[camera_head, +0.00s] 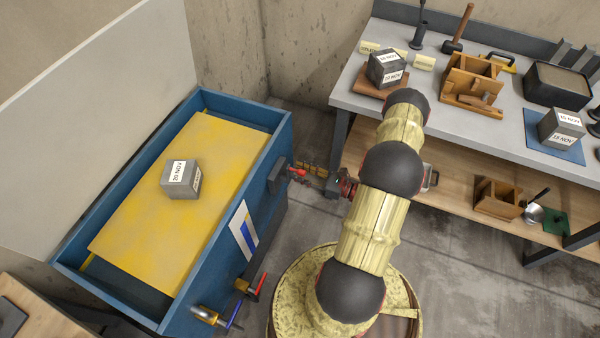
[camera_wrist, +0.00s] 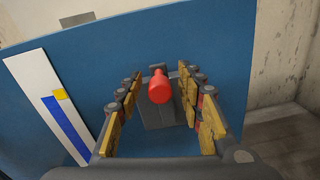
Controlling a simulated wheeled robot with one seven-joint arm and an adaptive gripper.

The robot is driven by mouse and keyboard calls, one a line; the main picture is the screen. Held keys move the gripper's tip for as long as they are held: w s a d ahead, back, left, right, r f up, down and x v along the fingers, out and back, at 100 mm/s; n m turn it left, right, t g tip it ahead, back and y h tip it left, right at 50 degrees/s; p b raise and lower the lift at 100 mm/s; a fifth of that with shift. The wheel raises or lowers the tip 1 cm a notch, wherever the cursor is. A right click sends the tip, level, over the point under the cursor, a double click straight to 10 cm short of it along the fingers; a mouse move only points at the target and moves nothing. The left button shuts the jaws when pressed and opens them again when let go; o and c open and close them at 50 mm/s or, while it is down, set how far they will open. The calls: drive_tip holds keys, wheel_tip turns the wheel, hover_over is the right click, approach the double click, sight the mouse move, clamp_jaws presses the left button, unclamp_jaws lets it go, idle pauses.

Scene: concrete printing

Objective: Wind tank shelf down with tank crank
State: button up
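The blue tank (camera_head: 232,165) stands at left, with its yellow tank shelf (camera_head: 140,222) high inside near the rim. A grey concrete cube (camera_head: 181,182) with date labels sits on the shelf. The tank crank is a dark block with a red handle (camera_head: 297,171) on the tank's right wall. My gripper (camera_head: 308,168) is just right of the crank, pointing at it. In the wrist view, my gripper (camera_wrist: 160,92) is open, its padded fingers on both sides of the red handle (camera_wrist: 160,86), with gaps showing. The dark crank body (camera_wrist: 158,112) is behind it.
A white gauge strip with a blue bar (camera_head: 244,231) is on the tank wall. Two valves, red-handled (camera_head: 252,287) and blue-handled (camera_head: 217,318), are near the front corner. A workbench (camera_head: 460,128) with cubes, moulds and tools stands at right. Floor between is clear.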

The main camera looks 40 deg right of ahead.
drive_tip(key=shift+w, duration=0.1)
drive_tip(key=shift+c, duration=1.1)
clamp_jaws()
